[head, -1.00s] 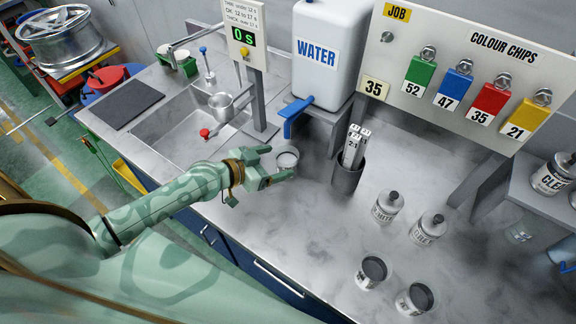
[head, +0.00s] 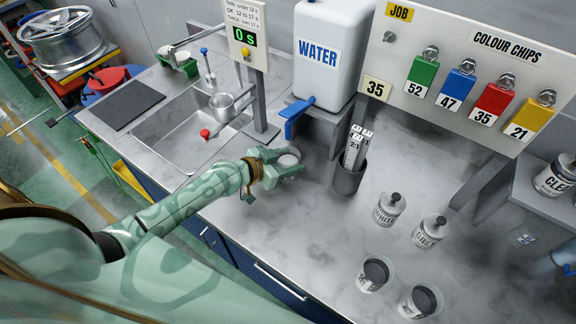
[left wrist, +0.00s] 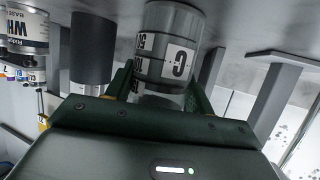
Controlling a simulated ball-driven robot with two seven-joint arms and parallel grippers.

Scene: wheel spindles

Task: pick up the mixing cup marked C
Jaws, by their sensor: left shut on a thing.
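The mixing cup marked C (left wrist: 178,64) is a clear grey cup with a white label bearing a black C, seen between the fingers in the left wrist view. In the head view its pale round top (head: 288,159) shows between the jaws, and the rest is hidden by them. My left gripper (head: 284,170) is shut on the cup, with a finger on each side. I cannot tell whether the cup touches the counter. My right gripper is not in view.
A dark holder (head: 348,181) with labelled sticks stands close right of the cup. The water tank (head: 330,50) with its blue tap (head: 297,112) is behind, the sink (head: 183,140) to the left. Labelled tins (head: 389,212) and dark-filled cups (head: 374,274) stand right.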

